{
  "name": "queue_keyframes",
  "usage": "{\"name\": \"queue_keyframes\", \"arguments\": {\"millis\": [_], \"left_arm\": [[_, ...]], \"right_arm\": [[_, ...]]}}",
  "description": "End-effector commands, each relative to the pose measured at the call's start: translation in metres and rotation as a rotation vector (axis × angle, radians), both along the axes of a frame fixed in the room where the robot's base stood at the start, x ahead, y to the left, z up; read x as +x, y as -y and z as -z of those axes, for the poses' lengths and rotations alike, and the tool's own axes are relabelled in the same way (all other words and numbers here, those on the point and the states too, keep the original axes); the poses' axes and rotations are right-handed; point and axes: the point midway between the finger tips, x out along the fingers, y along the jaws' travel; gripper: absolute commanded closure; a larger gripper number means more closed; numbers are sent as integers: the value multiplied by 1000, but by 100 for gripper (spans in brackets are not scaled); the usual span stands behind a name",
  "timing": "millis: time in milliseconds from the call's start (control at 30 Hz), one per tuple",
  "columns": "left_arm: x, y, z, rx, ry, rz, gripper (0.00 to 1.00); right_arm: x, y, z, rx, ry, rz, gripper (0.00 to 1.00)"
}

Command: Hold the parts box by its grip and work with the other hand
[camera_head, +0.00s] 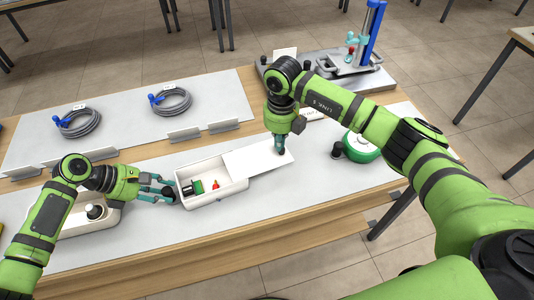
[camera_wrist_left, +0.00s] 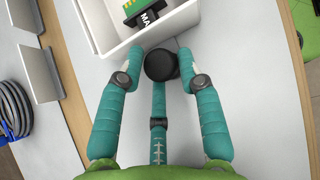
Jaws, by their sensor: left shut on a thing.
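The white parts box (camera_head: 222,198) stands on the grey mat in the middle of the table. Its white lid (camera_head: 262,158) is slid off to the right, so the left part is open. A green and black part (camera_head: 196,187) and a small red part (camera_head: 215,184) lie inside. My left gripper (camera_head: 168,192) is at the box's left end, its fingers closed around the black round grip (camera_wrist_left: 161,65). The box wall (camera_wrist_left: 140,38) is just beyond it. My right gripper (camera_head: 279,147) points down at the lid; its fingertips look close together, and whether they touch it is unclear.
A green round device (camera_head: 361,148) with a black knob stands to the right. A white device (camera_head: 97,218) with a black knob is behind my left arm. Two cable coils (camera_head: 78,123) (camera_head: 172,102) lie at the back. A blue-columned press (camera_head: 369,35) stands at the far right.

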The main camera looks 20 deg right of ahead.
Motion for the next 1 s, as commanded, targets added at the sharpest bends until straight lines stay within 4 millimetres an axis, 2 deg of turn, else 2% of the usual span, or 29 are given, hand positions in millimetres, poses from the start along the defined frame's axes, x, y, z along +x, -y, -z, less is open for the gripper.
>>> {"name": "queue_keyframes", "arguments": {"millis": [33,1000], "left_arm": [[-4,-3,9,14,-12,0,100],[-3,-3,8,13,-9,1,100]], "right_arm": [[-4,-5,9,-1,-11,-5,100],[-10,-53,8,1,-10,-5,100]]}}
